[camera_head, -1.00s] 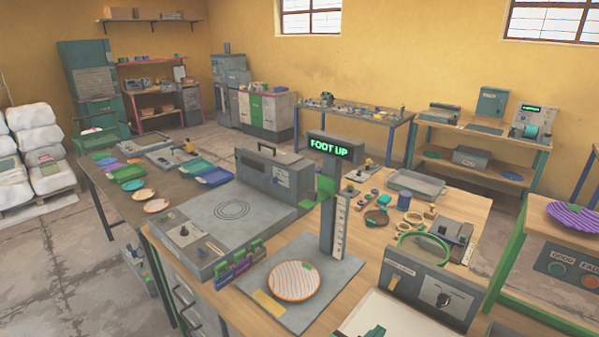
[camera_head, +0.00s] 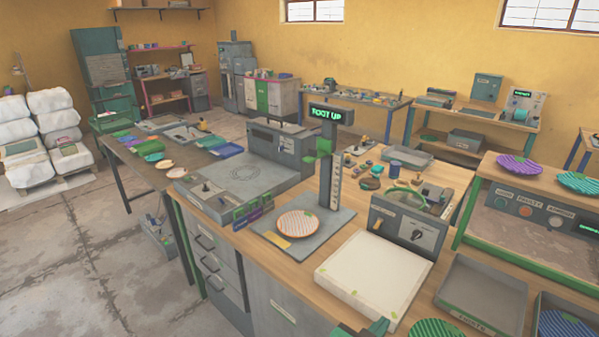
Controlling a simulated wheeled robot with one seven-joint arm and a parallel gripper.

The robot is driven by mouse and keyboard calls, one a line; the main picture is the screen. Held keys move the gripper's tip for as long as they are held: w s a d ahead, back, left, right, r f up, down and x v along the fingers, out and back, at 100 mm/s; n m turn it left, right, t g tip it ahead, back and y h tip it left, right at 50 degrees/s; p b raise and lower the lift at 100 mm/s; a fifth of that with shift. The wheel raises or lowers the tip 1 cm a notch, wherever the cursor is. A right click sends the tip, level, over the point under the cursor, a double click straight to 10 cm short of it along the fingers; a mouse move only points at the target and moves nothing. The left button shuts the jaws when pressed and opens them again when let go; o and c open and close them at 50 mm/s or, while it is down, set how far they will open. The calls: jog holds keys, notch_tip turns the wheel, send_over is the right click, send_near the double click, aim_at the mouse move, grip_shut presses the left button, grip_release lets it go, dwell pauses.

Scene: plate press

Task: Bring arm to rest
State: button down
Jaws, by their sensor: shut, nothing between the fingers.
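My gripper cannot be made out in the head view. A small teal-green shape (camera_head: 375,328) shows at the bottom edge in front of the white board; I cannot tell whether it is part of my arm. The white board (camera_head: 362,276) lies flat at the front of the wooden bench. To its left, an orange-and-white striped plate (camera_head: 297,223) rests on a grey base below an upright post with a sign (camera_head: 325,113) reading "FOOT UP". Nothing is seen touching the plate.
A grey press unit (camera_head: 230,185) stands left of the post. A control box (camera_head: 405,222) with a dark knob stands behind the board. Open concrete floor (camera_head: 70,270) lies at the left.

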jog(key=s+a+f+n+t+y, duration=0.45)
jog(key=s+a+f+n, duration=0.45)
jog(key=s+f, duration=0.35)
jog(key=s+a+r+y, duration=0.1)
jog(key=s+a, duration=0.2)
jog(key=s, duration=0.4)
jog(key=s+a+r+y, duration=0.1)
jog(key=s+a, duration=0.3)
jog(key=s, duration=0.3)
jog(key=s+a+r+m+y, duration=0.1)
jog(key=s+a+y, duration=0.1)
jog(key=s, duration=0.5)
jog(key=shift+a+t, duration=0.35)
jog(key=shift+a, duration=0.3)
jog(key=shift+r, duration=0.1)
